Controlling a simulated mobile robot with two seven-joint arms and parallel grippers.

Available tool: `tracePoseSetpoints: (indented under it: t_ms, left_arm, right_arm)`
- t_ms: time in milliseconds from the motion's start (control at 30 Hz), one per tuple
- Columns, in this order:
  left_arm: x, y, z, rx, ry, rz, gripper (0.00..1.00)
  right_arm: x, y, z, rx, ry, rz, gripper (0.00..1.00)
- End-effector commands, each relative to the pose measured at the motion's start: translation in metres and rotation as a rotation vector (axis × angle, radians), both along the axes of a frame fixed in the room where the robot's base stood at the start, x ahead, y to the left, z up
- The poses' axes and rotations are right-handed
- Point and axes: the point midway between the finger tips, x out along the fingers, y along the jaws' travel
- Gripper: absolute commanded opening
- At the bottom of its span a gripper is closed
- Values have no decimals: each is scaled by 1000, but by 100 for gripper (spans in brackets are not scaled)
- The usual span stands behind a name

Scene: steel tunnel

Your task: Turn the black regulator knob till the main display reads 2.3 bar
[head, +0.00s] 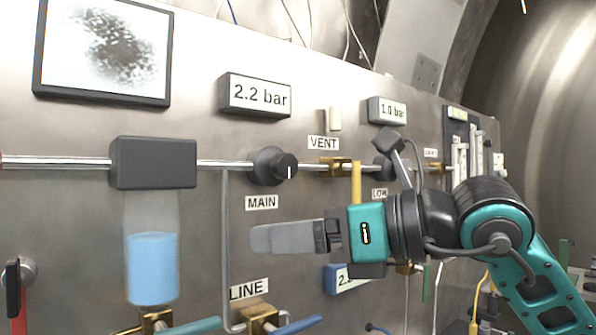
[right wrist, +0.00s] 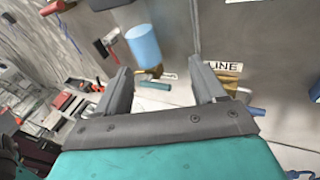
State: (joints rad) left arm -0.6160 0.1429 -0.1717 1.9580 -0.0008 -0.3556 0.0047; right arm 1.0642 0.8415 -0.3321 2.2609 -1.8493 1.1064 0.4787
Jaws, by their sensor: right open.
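The black regulator knob (head: 273,166) labelled MAIN sits on the steel pipe in the head view, with a white mark on its face. The main display (head: 257,96) above it reads 2.2 bar. My right gripper (head: 258,239) is below the knob and its MAIN label, apart from both, pointing left. In the right wrist view my right gripper (right wrist: 162,80) has its two fingers spread with nothing held between them. The knob is not seen in the wrist view. My left gripper is not in view.
A second display (head: 387,111) reads 1.0 bar above another knob (head: 384,167), partly hidden by my arm. A yellow upright handle (head: 356,182) is close to my right wrist. A blue cylinder (head: 152,268) hangs at left, above brass valves with coloured handles.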

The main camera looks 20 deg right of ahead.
Motion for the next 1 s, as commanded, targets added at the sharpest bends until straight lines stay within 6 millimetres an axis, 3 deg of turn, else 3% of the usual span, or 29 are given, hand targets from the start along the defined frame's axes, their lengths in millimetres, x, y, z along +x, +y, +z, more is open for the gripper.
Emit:
tracePoseSetpoints:
  t_ms: [33, 200, 333, 567, 1000]
  left_arm:
    - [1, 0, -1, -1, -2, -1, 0]
    - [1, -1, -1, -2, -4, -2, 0]
    - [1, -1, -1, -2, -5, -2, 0]
    - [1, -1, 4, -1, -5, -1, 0]
    - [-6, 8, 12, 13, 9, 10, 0]
  right_arm:
    - [-1, -16, 18, -57, -78, -93, 69]
    - [-6, -59, 62, -146, -235, -341, 69]
    - [-10, -75, 78, -163, -285, -430, 69]
    - [8, -70, 82, -163, -288, -444, 69]
    - [89, -40, 82, -165, -289, -444, 69]
